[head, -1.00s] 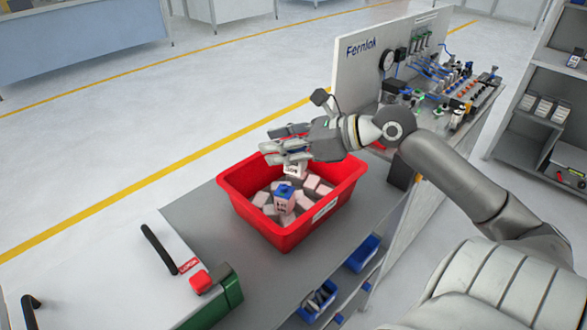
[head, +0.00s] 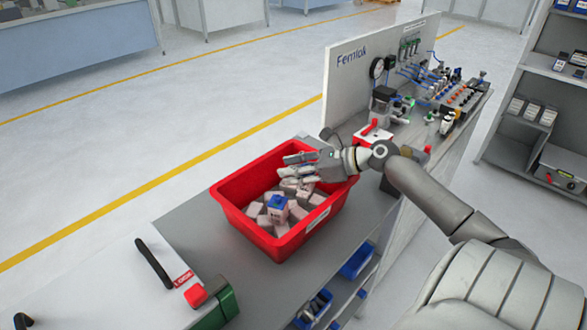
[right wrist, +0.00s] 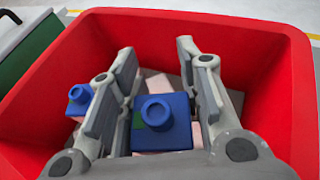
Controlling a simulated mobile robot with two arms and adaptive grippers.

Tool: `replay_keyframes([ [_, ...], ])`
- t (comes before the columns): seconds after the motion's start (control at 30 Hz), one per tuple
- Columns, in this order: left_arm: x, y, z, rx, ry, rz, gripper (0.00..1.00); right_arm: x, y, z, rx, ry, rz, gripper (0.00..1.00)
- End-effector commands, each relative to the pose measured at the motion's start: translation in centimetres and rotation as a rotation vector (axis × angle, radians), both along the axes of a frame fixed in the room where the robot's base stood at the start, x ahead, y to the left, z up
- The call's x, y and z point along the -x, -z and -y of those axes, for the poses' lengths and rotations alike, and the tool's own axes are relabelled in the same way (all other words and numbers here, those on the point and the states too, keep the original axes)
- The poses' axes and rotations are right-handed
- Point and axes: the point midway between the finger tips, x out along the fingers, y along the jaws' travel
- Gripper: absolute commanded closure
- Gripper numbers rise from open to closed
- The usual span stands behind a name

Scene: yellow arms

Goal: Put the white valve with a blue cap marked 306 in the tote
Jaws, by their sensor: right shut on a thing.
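The red tote (head: 290,244) stands on the grey bench, with several pale blocks inside. My right gripper (head: 300,166) reaches into its far part from the right. In the right wrist view, its fingers (right wrist: 160,95) are shut on a valve with a blue cap (right wrist: 162,124), seen from above inside the tote walls. Its marking is not readable there, and in the head view the fingers mostly hide it. Another blue-capped valve (head: 278,208) lies among the blocks; it also shows left of the fingers in the right wrist view (right wrist: 80,99). My left gripper is out of view.
A white case with a black handle and red lock (head: 195,296) is at the front left. Behind the tote stands a Femlok panel (head: 365,85) with gauges and fittings. Blue bins (head: 357,262) sit on a lower shelf. The tote's red walls surround the gripper closely.

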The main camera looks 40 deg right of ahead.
Motion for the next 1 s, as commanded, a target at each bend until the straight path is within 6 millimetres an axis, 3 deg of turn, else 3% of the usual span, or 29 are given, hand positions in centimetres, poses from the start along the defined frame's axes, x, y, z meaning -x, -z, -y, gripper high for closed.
replay_keyframes([
  [0.77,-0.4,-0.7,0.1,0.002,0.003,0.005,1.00,0.0,1.5,-0.1,0.000,-0.001,-0.001,0.92],
  [0.8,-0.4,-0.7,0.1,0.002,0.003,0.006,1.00,0.1,1.6,-0.1,0.000,-0.001,-0.003,0.63],
  [0.93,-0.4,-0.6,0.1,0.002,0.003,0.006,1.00,0.1,1.7,-0.1,-0.001,-0.003,-0.007,0.46],
  [1.0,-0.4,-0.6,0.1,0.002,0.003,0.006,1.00,0.1,1.8,-0.2,-0.001,-0.003,-0.008,0.44],
])
